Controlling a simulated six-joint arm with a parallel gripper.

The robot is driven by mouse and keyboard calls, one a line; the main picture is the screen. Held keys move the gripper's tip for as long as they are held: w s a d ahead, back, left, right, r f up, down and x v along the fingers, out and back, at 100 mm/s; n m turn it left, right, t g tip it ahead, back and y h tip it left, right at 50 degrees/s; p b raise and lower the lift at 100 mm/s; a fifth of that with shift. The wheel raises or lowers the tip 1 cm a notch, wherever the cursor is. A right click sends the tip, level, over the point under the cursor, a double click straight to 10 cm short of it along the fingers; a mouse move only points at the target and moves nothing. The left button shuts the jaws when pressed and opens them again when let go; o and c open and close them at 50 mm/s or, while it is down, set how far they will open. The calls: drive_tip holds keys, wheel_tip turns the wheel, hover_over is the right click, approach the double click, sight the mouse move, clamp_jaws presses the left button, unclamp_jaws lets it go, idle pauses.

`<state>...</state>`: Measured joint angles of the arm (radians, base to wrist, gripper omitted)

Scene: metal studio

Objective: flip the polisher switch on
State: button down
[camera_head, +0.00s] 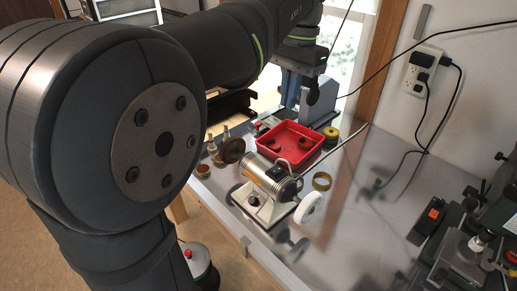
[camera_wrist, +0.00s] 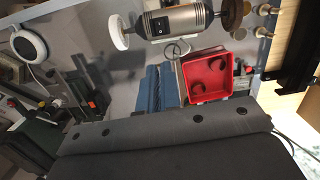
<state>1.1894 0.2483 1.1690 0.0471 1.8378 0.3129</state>
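The polisher (camera_head: 268,180) is a silver motor on a white base in the head view, with a white wheel (camera_head: 308,208) at its right end and a brown wheel (camera_head: 232,150) at its left. It is also at the top of the wrist view (camera_wrist: 178,22). There, a black switch plate with white marks (camera_wrist: 158,23) shows on the motor; its position cannot be read. My gripper (camera_head: 292,98) is beyond the red tray in the head view, apart from the polisher. Blue finger-like parts (camera_wrist: 160,88) show in the wrist view; their gap is unclear, and nothing held is visible.
A red tray (camera_head: 317,134) with dark curved pieces stands behind the polisher. Machinery (camera_head: 435,215) stands at far right. A cable runs to the wall outlet (camera_head: 421,70).

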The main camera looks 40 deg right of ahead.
sight(274, 172)
drive_tip(key=f+n, duration=0.1)
drive_tip(key=n, duration=0.4)
drive_tip(key=a+f+n, duration=0.1)
drive_tip(key=n, duration=1.1)
drive_tip(key=shift+a+f, duration=0.25)
drive_tip(key=shift+f, duration=0.15)
drive_tip(key=f, duration=0.4)
drive_tip(key=a+f, duration=0.1)
drive_tip(key=f, duration=0.9)
drive_tip(key=shift+a, duration=0.35)
